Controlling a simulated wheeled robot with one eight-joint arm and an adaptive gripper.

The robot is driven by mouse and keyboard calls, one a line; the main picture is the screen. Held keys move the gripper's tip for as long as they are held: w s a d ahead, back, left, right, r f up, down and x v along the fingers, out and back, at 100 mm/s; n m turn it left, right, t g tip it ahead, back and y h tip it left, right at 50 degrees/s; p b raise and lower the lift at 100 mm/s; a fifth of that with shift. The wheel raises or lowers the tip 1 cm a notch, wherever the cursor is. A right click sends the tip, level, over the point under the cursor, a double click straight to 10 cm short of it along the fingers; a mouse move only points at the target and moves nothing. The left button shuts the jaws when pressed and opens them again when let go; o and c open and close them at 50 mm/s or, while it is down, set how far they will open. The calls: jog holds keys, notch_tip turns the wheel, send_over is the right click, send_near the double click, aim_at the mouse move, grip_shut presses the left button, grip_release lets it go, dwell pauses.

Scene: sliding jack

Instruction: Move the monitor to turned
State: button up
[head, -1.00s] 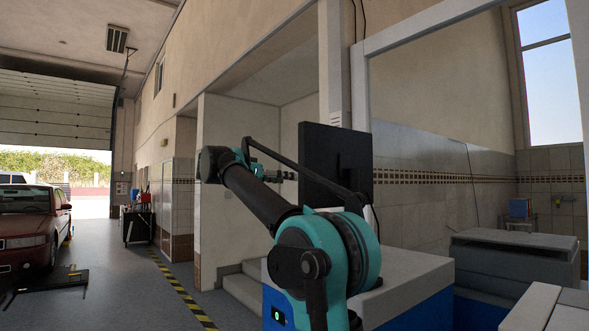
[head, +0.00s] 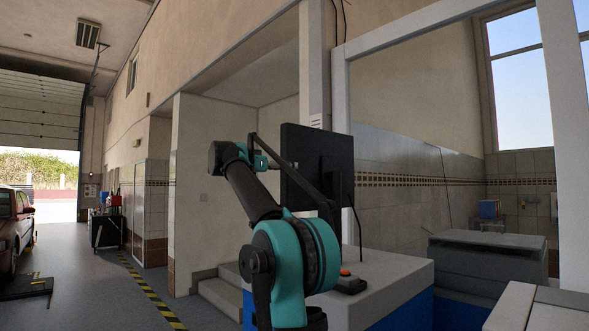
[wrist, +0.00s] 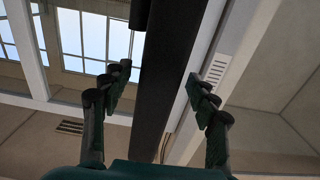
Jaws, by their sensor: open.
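The monitor (head: 308,165) is a dark flat panel standing above the white-topped cabinet, its back and side edge towards the head camera. In the head view my arm reaches up to its left side, and my gripper is mostly hidden behind the arm and the panel. In the wrist view my gripper (wrist: 160,101) is open, with one finger on each side of the dark monitor edge (wrist: 172,75). Gaps show between the fingers and the panel. I cannot tell whether either finger touches it.
The white-topped cabinet (head: 395,283) carries a small box with an orange button (head: 346,273). A grey lidded unit (head: 488,256) stands to the right. A red car (head: 14,225) is at the far left. Steps (head: 222,290) lie behind my arm. Open floor lies left.

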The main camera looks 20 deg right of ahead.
jog(key=shift+x, duration=2.6)
jog(key=shift+c, duration=0.4)
grip_shut()
